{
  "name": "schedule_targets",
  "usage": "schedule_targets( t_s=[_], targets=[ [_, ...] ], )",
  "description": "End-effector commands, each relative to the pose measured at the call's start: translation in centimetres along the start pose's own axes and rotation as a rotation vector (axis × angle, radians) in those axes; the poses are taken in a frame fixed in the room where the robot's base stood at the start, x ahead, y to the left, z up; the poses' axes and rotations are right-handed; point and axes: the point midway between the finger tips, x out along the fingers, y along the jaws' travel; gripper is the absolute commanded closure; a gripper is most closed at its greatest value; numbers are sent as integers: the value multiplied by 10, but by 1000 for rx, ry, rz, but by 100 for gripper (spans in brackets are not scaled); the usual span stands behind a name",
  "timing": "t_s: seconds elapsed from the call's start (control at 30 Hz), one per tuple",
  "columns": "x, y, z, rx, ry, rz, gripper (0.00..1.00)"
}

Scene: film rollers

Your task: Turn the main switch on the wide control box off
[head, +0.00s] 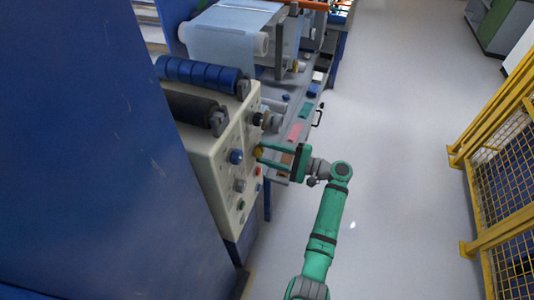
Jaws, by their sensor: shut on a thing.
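The wide control box (211,157) is a beige panel with several knobs and buttons, at the left of the head view. My green gripper (264,154) reaches it from the right, its fingers pointing left at the panel face. It is shut on a small yellow knob (258,152), which looks like the main switch. The fingers partly hide the knob, and I cannot tell which way it is turned. A blue knob (236,156) sits to its left and a black knob (258,119) above it.
A large blue machine wall (90,150) fills the left. Blue rollers (203,74) lie behind the box, and a bench (302,108) with small items stands beyond. A yellow mesh fence (505,170) stands at the right. The grey floor between is clear.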

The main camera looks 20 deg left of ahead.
Motion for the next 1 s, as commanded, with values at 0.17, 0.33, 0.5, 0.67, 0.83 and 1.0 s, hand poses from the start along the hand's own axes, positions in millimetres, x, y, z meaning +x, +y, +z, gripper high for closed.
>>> schedule_targets(
  t_s=[0.17,0.33,0.5,0.67,0.83,1.0],
  targets=[
    [0,2,0,-104,0,0,83],
    [-1,2,0,-172,0,0,83],
    [0,2,0,-206,0,1,83],
    [0,2,0,-217,0,1,83],
    [-1,2,0,-217,0,2,83],
    [0,2,0,-217,-1,2,53]
  ],
)
